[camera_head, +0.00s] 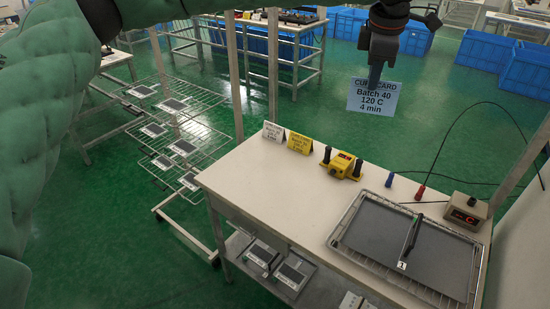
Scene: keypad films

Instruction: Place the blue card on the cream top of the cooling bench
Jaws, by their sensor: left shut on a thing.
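The blue card (374,97) hangs from my left gripper (376,82), upright with its printed face to the camera. It reads "Batch 40, 120 C, 4 min"; the gripper covers part of its top line. My left gripper is shut on the card's top edge. In the head view the card shows above the far edge of the bench, with green floor behind it, clear of the top. The cooling bench's cream top (265,190) stretches across the middle and right. My right gripper is not in view.
A white card (273,132) and a yellow card (299,143) stand at the bench's back left. A yellow device (342,166), a blue plug (389,180), a red-tipped plug (420,192), a display box (466,211) and a tray (345,220) lie rightward. The front left top is bare.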

